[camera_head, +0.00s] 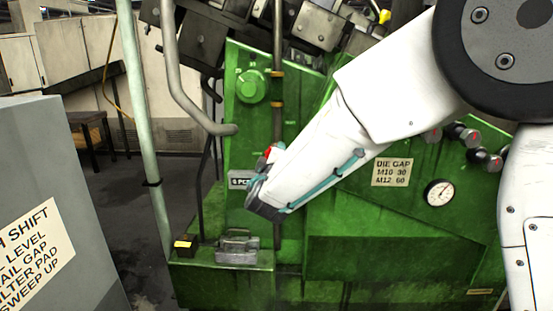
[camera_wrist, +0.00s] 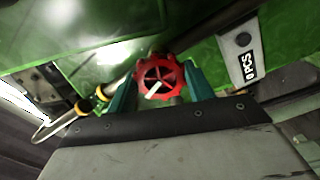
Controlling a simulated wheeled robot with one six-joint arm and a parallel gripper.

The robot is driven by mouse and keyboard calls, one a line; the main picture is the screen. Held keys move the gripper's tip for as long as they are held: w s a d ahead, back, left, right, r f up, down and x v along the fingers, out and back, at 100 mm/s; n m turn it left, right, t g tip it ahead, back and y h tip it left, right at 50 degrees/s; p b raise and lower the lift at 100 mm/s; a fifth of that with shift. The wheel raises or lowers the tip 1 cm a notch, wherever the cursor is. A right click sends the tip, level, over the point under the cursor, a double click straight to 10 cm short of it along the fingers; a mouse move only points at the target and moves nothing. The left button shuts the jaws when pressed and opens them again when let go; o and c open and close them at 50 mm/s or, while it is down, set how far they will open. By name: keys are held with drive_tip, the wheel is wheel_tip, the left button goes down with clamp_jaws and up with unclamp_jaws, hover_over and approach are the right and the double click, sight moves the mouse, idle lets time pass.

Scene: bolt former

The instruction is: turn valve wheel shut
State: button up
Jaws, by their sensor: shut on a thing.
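A red valve wheel (camera_wrist: 160,78) with spokes and a white mark shows in the wrist view, in front of the green machine. My gripper (camera_wrist: 158,88) has its two teal fingers on either side of the wheel, shut on its rim. In the head view, only a small red part of the wheel (camera_head: 268,152) shows past my gripper (camera_head: 262,178); my arm hides the rest. The white mark on the wheel slants from lower left to upper right in the wrist view.
The green machine (camera_head: 400,220) fills the middle. A label plate (camera_head: 239,181) sits just left of my gripper. A pale green pole (camera_head: 143,120) and a bent grey pipe (camera_head: 180,95) stand to the left. A grey cabinet (camera_head: 50,130) is at the lower left. A gauge (camera_head: 439,192) is at right.

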drive_tip(key=shift+f+m, duration=0.15)
drive_tip(key=shift+m, duration=4.85)
drive_tip(key=o, duration=0.7)
drive_tip(key=shift+s, duration=0.1)
drive_tip(key=s, duration=0.7)
drive_tip(key=shift+s+a, duration=0.15)
drive_tip(key=shift+s, duration=0.2)
